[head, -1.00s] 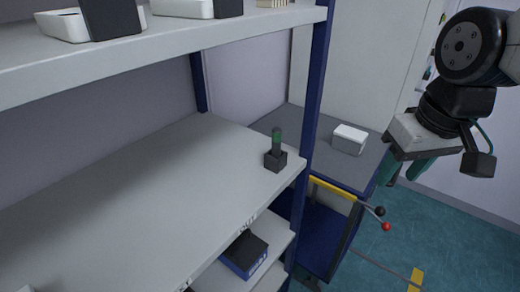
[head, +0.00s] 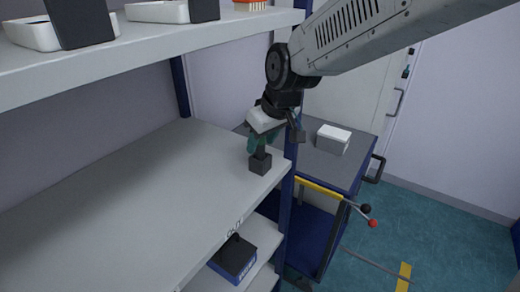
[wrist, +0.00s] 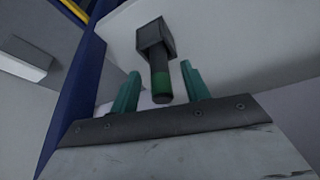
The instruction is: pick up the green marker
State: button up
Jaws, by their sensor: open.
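The green marker (wrist: 161,83) stands in a small dark block holder (head: 260,164) near the right end of the middle shelf (head: 150,190). In the wrist view it is a dark cylinder with a green band, rising from the holder (wrist: 155,38). My gripper (wrist: 158,84) is open, with its teal fingers on either side of the marker and a gap visible on both sides. In the head view my gripper (head: 262,143) is over the holder and hides most of the marker.
A blue shelf post (head: 287,205) stands close to the right of the holder. An upper shelf (head: 150,45) with white trays is above. A cart with a grey-white box (head: 333,139) stands beyond the post. The middle shelf left of the holder is clear.

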jog(key=shift+x, duration=1.2)
grip_shut()
jog(key=shift+r, duration=1.6)
jog(key=shift+s+d+f+t+y, duration=0.1)
jog(key=shift+s+f+t+y, duration=0.1)
jog(key=shift+t+y, duration=0.1)
jog(key=shift+s+d+f+t+y, duration=0.1)
jog(key=shift+s+d+t+y, duration=0.15)
jog(key=shift+t+y, duration=0.55)
